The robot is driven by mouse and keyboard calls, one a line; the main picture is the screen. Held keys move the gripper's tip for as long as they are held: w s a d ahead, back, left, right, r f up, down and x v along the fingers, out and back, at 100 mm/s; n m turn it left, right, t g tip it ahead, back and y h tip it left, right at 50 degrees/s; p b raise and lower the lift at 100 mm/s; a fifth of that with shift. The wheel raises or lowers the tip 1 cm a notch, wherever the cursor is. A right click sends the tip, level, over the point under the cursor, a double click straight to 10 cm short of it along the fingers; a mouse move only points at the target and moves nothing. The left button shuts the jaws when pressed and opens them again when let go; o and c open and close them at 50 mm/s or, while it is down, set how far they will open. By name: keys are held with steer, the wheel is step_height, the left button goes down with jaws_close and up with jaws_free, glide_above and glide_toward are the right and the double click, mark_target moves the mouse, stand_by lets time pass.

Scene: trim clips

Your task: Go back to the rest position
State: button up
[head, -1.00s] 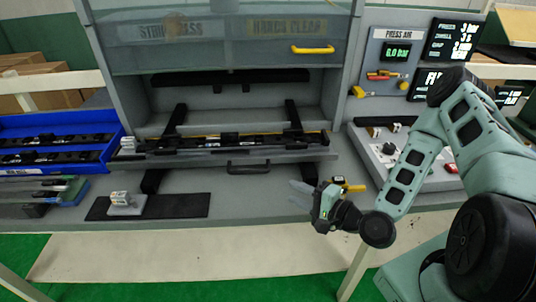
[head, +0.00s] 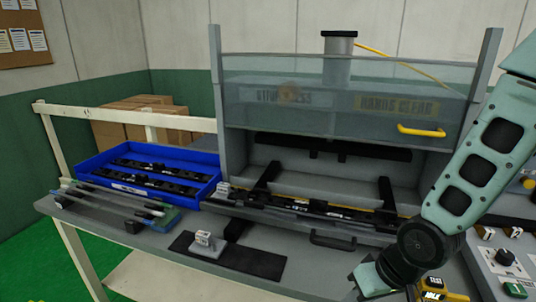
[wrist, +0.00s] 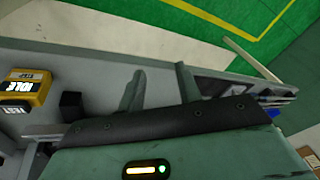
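My gripper (head: 366,278) is at the bottom of the head view, just in front of the bench's front edge or over it; I cannot tell which. In the wrist view its two fingers (wrist: 158,78) stand apart with nothing between them, only grey bench surface and floor behind. In the head view the fingertips are partly cut off or hidden by my wrist. My arm comes down from the upper right, bent, across the right side of the press station.
The press (head: 340,95) has a clear guard with a yellow handle (head: 421,130); a black trim strip lies in its fixture. A blue bin (head: 190,200) holds strips at left. A black mat (head: 250,262) carries a small clip block (head: 203,239). A yellow IDLE device (wrist: 27,88) sits near my gripper.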

steer(key=s+a+r+n+g+h, duration=0.1)
steer(key=s+a+r+n, duration=0.1)
steer(key=s+r, duration=0.4)
steer(key=s+a+r+n+g+h, duration=0.1)
steer(key=s+a+r+n, duration=0.1)
steer(key=s+r, duration=0.4)
steer(key=shift+s+r+n, duration=0.25)
steer(key=shift+s+n, duration=0.15)
steer(key=shift+s, duration=0.6)
